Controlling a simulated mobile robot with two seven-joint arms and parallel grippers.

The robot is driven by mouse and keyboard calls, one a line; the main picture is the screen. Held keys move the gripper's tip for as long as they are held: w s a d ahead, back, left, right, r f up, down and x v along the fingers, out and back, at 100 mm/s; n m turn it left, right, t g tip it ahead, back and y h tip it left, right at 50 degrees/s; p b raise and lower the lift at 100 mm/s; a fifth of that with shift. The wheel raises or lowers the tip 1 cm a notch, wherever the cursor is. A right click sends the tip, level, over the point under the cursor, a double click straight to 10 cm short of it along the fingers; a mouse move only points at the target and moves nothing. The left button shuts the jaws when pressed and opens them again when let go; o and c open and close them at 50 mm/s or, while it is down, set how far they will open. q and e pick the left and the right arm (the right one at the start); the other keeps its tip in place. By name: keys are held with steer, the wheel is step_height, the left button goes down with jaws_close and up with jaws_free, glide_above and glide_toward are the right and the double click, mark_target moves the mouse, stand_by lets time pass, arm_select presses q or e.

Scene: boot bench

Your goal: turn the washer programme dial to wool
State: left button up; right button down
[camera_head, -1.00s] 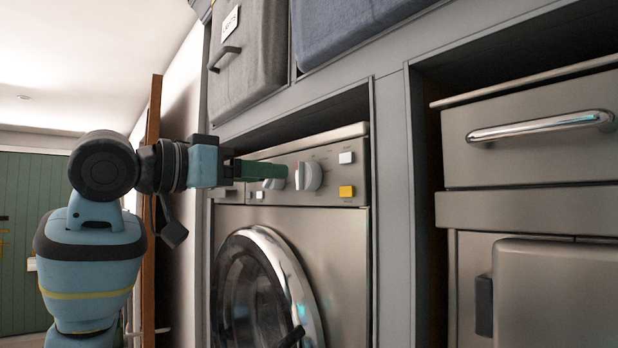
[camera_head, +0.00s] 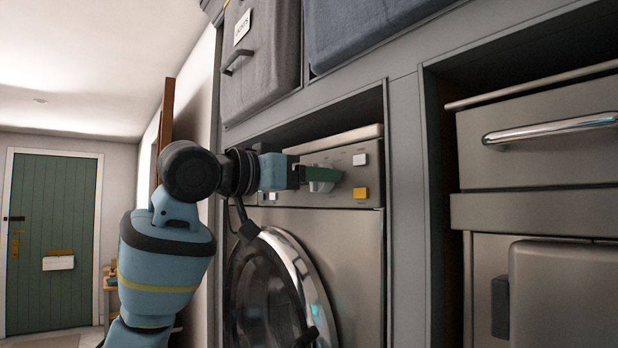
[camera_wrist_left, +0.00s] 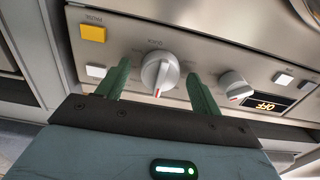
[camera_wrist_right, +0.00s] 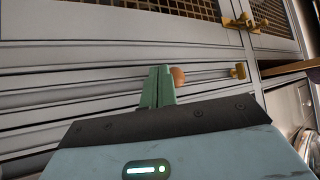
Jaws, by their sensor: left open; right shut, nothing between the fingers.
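The washer (camera_head: 345,235) has a steel control panel with two round white knobs. In the left wrist view, which shows the panel upside down, the larger knob (camera_wrist_left: 160,74) has a grip bar with a red mark near its lower end. The smaller knob (camera_wrist_left: 234,86) is to its right. My left gripper (camera_wrist_left: 158,78) is open, with one finger on each side of the larger knob. Contact cannot be told. In the head view my left gripper (camera_head: 325,174) partly hides that knob (camera_head: 321,187). My right gripper (camera_wrist_right: 159,72) is shut and empty.
A display (camera_wrist_left: 265,103) reads OFF beside the smaller knob. A yellow button (camera_head: 361,193) and a white button (camera_head: 360,159) are right of the knobs. A grey frame surrounds the washer.

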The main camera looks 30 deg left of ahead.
arm_select(q)
steer(key=shift+c, duration=0.5)
steer(key=c, duration=0.9)
steer(key=shift+m, duration=0.4)
steer(key=m, duration=2.2)
steer(key=shift+m, duration=0.7)
